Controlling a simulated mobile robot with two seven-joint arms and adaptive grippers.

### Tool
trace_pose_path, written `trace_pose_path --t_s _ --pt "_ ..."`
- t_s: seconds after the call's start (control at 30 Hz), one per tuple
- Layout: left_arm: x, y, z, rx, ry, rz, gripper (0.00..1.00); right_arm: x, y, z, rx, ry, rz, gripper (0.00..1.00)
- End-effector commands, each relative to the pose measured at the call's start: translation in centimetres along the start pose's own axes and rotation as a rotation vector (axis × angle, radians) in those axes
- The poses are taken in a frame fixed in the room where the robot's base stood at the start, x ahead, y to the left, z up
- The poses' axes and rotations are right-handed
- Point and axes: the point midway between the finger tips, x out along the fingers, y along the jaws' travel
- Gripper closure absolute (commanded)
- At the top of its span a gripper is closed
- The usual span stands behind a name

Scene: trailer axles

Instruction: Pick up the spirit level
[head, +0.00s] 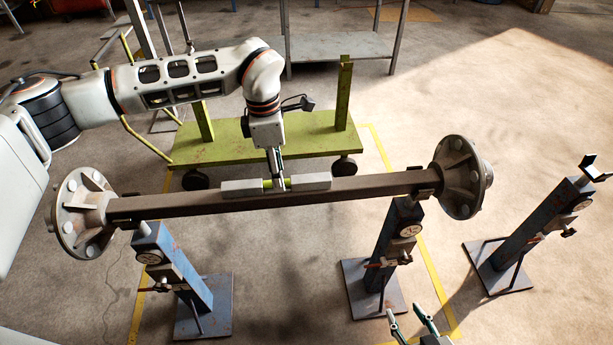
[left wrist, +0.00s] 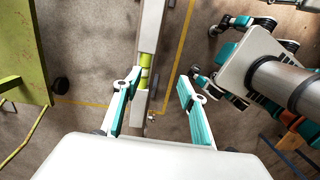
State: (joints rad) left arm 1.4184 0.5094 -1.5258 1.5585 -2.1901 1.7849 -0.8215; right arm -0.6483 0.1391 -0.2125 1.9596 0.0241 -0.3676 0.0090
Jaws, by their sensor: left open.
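The spirit level (head: 312,182) is a light grey bar with a yellow-green middle, lying along the top of the brown axle beam (head: 200,205). My left gripper (head: 277,184) reaches down from above at its middle. In the left wrist view the level (left wrist: 150,35) runs between the spread fingers of the left gripper (left wrist: 157,103), nearer the left finger, with a gap to the right one. The fingers are open and hold nothing. My right gripper (head: 406,318) is at the bottom edge of the head view, fingers apart and empty, away from the level.
The axle has a round hub at each end, left (head: 82,212) and right (head: 461,177), and rests on blue stands (head: 180,275) and (head: 397,245). Another blue stand (head: 525,240) is at the right. A green trolley (head: 240,142) stands behind the axle.

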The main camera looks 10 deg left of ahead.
Motion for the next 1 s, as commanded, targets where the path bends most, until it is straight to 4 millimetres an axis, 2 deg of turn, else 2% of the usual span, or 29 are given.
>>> trace_pose_path --t_s 0.07,0.17,0.47,0.77,1.0 --pt "-1.2 1.6 -1.4 -0.012 0.046 0.045 0.58 0.0 0.0 -0.1 0.000 0.001 0.000 0.60" --pt "-1.5 2.3 -2.3 -0.019 0.073 0.064 0.58 0.0 0.0 -0.1 0.000 0.001 0.000 0.60" --pt "1.3 2.4 -2.3 -0.019 0.073 0.066 0.58 -0.1 0.0 -0.3 0.000 0.004 0.000 0.60" --pt "5.3 2.5 -2.1 -0.019 0.071 0.065 0.58 -0.2 0.1 -0.6 0.000 0.006 0.001 0.60" --pt "6.0 2.6 -2.2 -0.018 0.071 0.067 0.58 -0.2 0.1 -0.5 0.000 0.006 0.001 0.60"
